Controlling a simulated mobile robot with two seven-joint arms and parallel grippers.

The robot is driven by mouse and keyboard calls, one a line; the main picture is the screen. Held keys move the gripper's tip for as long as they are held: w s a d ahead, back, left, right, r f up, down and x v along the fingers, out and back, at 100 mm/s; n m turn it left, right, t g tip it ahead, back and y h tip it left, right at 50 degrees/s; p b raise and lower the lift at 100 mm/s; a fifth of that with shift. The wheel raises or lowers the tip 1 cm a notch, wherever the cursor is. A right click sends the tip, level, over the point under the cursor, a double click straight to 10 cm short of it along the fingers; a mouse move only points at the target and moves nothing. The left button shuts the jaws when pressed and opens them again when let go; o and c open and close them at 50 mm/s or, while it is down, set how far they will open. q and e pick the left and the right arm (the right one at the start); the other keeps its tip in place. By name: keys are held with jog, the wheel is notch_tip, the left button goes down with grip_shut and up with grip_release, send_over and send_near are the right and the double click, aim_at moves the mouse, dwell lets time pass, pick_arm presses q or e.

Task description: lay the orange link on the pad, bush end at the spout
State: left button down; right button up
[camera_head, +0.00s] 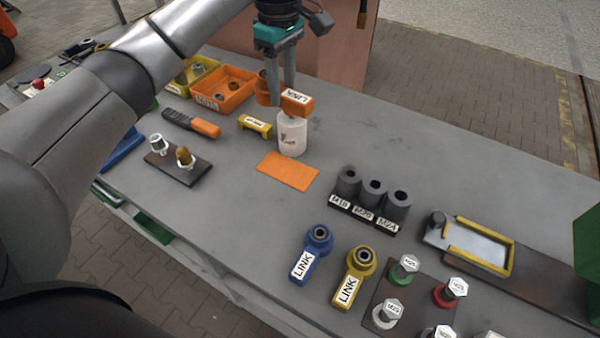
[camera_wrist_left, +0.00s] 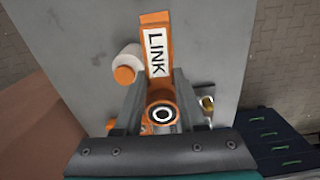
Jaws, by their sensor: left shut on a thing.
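My left gripper (camera_head: 281,97) is shut on the orange link (camera_head: 296,102) and holds it above the bench. In the left wrist view the link (camera_wrist_left: 157,50) points away from me with its LINK label up, and its bush end (camera_wrist_left: 162,113) is between the fingers. In the head view the bush end is at the left. A flat orange pad (camera_head: 287,171) lies on the bench, nearer me than the link. A white bottle (camera_head: 291,138) stands between them in the picture. I cannot clearly make out a spout. My right gripper is not in view.
Orange (camera_head: 222,90) and yellow bins stand at the left back. A blue link (camera_head: 312,256) and a yellow link (camera_head: 352,278) lie at the front. Dark sockets (camera_head: 372,190) stand right of the pad. A yellow-rimmed tray (camera_head: 478,246) is further right. Bench behind the sockets is clear.

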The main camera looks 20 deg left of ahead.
aim_at(287, 169)
pick_arm(q)
jog(key=shift+w+n, duration=0.25)
jog(key=shift+n, duration=0.05)
jog(key=shift+f, duration=0.3)
notch_tip(287, 169, down, 19)
jog(key=b, duration=0.4)
jog(key=shift+f, duration=0.1)
jog(key=shift+c, duration=2.4)
grip_release()
jog(key=shift+f, duration=0.15)
